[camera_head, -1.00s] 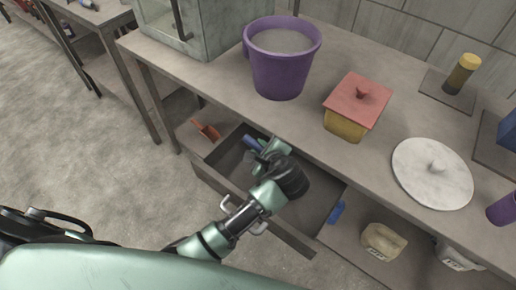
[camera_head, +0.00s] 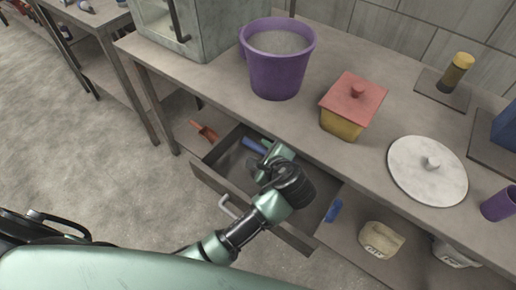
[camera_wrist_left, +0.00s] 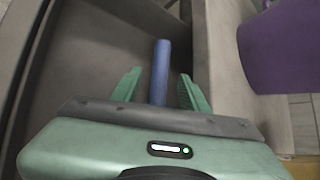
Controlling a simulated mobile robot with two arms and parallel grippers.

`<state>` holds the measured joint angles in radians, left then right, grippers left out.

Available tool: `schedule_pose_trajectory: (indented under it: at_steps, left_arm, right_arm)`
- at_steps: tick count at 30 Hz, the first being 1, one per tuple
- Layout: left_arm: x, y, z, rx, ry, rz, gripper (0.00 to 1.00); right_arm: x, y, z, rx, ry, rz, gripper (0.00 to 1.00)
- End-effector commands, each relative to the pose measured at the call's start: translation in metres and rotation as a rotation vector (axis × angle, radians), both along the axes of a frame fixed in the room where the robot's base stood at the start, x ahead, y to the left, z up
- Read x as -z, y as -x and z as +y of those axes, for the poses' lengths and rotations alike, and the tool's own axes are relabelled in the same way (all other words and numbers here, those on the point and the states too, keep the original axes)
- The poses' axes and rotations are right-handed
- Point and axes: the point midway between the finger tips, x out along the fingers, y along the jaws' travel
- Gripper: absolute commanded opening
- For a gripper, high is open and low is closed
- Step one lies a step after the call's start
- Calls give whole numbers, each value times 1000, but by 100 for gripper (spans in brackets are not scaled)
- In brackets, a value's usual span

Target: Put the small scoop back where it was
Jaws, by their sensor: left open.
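A blue rod-like thing (camera_head: 255,146) lies in the open drawer (camera_head: 222,186); it looks like a handle, and I cannot tell whether it belongs to the small scoop. In the left wrist view the blue rod (camera_wrist_left: 160,70) stands between the two green fingers. My left gripper (camera_head: 256,165) is open inside the drawer, and its fingers are apart from the rod on both sides. The near end of the rod is hidden behind the gripper body. An orange-red scoop-like thing (camera_head: 204,131) lies on the lower shelf left of the drawer. My right gripper is out of view.
The worktop above the drawer holds a purple bucket (camera_head: 277,75), a yellow pot with a red lid (camera_head: 352,102) and a round white lid (camera_head: 428,172). On the lower shelf right of the drawer are a blue object (camera_head: 333,211) and a beige container (camera_head: 381,241).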

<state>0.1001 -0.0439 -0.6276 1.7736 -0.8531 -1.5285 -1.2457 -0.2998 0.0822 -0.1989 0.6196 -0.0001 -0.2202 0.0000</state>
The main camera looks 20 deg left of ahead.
Motion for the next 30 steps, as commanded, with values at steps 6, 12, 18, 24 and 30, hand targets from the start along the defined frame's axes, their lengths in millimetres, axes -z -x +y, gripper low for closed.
schedule_pose_trajectory:
  at_steps: [6,12,18,24,30]
  left_arm:
    - [-29,31,-24,1,4,0,44]
    - [-45,48,-36,0,1,0,44]
    - [-48,52,-38,-1,0,1,44]
    - [-48,52,-38,-1,0,1,44]
    - [-48,52,-38,-1,0,1,44]
  right_arm:
    - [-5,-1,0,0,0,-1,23]
    - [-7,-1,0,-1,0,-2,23]
    - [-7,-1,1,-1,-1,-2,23]
    - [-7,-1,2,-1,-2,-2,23]
    - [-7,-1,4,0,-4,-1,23]
